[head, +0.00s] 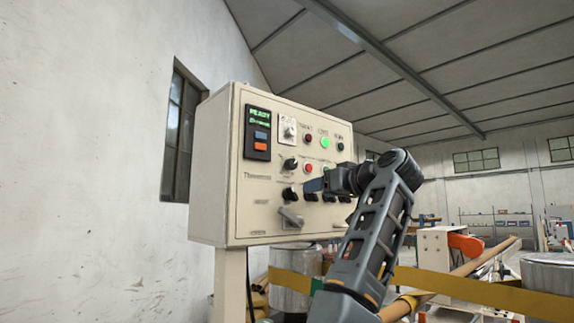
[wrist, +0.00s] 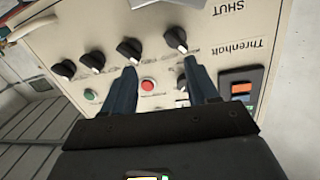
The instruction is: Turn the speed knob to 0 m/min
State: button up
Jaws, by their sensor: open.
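A beige control panel (head: 268,214) carries the knobs. A row of black knobs with pale pointers crosses its lower part; the wrist view shows the end knob (wrist: 176,40) and its neighbour (wrist: 130,50). I cannot read which is the speed knob. My gripper (head: 312,186) is in front of the panel near this row, open and empty. In the wrist view its fingers (wrist: 160,66) point at the panel, with a red button (wrist: 148,84) showing between them. The fingertips are close to the two knobs, but contact cannot be told. Another black knob (head: 290,164) sits above the row.
A display (head: 258,118) reads READY; its second line is unclear. A white dial (head: 289,130), a lit green lamp (head: 325,142) and a grey lever (head: 290,217) are on the panel. A wall stands left. A yellow band (head: 445,285) and rolls are behind my arm.

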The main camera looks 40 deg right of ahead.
jog(key=n+y, duration=0.1)
jog(key=y, duration=0.1)
send_near(294, 165)
jog(key=shift+t, duration=0.3)
jog(key=w+p, duration=0.2)
jog(key=w, duration=0.6)
jog(key=shift+w+a+f, duration=0.1)
jog(key=shift+w+a, duration=0.1)
jog(key=shift+w, duration=0.05)
jog(key=c, duration=1)
jog(key=shift+c, duration=0.2)
jog(key=shift+f+n, duration=0.1)
jog(key=shift+n, duration=0.2)
